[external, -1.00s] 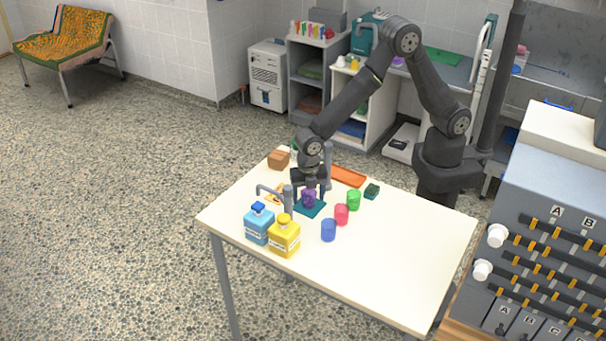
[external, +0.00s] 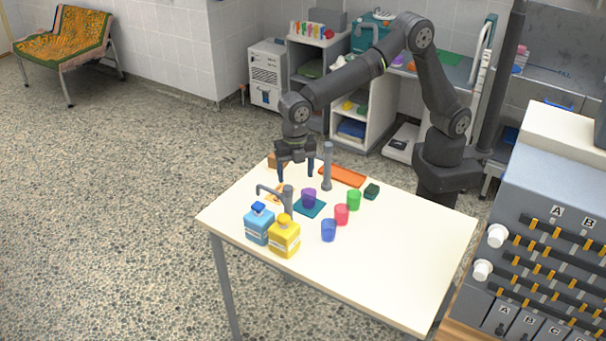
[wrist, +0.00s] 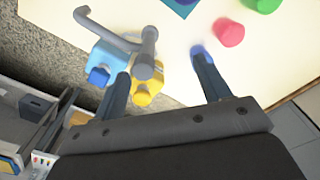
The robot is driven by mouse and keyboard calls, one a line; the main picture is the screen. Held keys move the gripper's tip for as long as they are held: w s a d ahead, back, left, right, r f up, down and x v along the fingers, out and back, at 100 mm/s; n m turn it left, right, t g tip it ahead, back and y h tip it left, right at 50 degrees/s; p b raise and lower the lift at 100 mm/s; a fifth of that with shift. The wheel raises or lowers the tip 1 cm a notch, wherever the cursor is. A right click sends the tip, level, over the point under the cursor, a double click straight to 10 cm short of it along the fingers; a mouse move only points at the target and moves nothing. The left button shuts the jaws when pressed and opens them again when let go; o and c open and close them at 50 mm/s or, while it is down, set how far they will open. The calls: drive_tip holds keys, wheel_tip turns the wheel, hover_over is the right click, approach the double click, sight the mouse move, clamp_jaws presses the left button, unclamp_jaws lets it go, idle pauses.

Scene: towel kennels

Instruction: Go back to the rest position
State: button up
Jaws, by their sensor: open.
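My gripper (external: 296,174) is open and empty. It hangs above the far left part of the white table (external: 390,250), clear of the cups. The purple cup (external: 309,198) stands upright on the teal mat (external: 311,208). In the wrist view, my gripper's two fingers (wrist: 162,82) are spread wide with nothing held between them.
Green (external: 354,200), pink (external: 341,214) and blue (external: 328,230) cups stand right of the mat. Blue (external: 259,224) and yellow (external: 284,236) bottles stand in front, by a grey post (external: 288,200). Another grey post (external: 327,168) and an orange tray (external: 343,176) are behind. The table's right side is clear.

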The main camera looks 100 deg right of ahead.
drive_tip(key=a+f, duration=0.1)
drive_tip(key=a, duration=0.5)
drive_tip(key=m, duration=0.1)
hover_over(318, 257)
wheel_tip(318, 257, down, 6)
drive_tip(key=f, duration=0.1)
wheel_tip(318, 257, down, 10)
drive_tip(key=shift+r, duration=0.1)
idle(0.8)
